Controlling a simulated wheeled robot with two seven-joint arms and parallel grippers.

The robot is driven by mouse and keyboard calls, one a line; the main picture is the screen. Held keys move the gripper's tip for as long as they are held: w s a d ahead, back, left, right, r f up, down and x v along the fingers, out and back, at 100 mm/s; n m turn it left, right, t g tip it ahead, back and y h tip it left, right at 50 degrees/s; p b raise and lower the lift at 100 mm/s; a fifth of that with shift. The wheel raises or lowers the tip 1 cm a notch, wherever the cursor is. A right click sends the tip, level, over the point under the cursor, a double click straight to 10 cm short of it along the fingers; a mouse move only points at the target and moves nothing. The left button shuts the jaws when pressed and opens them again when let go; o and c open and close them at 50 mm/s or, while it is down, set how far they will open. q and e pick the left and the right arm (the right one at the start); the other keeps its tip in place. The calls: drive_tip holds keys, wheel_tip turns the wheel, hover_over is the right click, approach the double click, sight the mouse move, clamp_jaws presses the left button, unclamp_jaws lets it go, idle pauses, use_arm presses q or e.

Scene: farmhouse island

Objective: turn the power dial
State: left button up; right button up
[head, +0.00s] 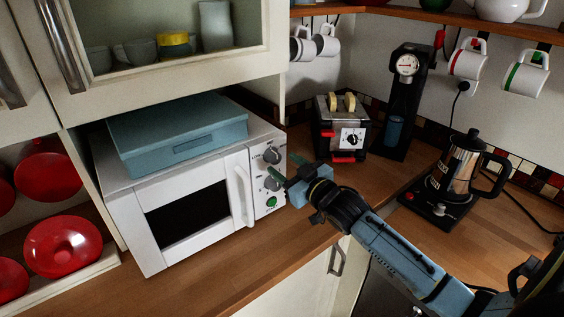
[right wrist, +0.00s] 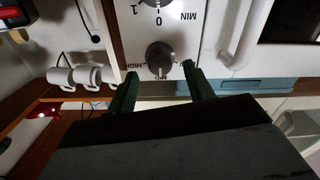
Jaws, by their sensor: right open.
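The white microwave (head: 128,215) stands on the wooden counter, its control panel at its right end. The power dial (head: 271,155) is the upper dark knob; in the right wrist view (right wrist: 160,57) it has HIGH and MED marks beside it. A second knob (head: 272,183) sits below it, with a green button (head: 271,202) lower down. My right gripper (head: 285,168) is open and empty in front of the panel. In the right wrist view its fingertips (right wrist: 159,72) lie either side of the power dial; I cannot tell whether they touch. My left gripper is not in view.
A blue box (head: 180,132) lies on the microwave. The door handle (head: 241,195) juts out left of the panel. A toaster (head: 341,128), a tall dark appliance (head: 407,100) and a coffee pot (head: 456,165) stand to the right. The counter's front strip is clear.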

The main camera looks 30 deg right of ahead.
drive_tip(key=shift+w+a, duration=0.1)
drive_tip(key=shift+w, duration=0.9)
drive_tip(key=c, duration=1)
drive_tip(key=shift+o, duration=0.2)
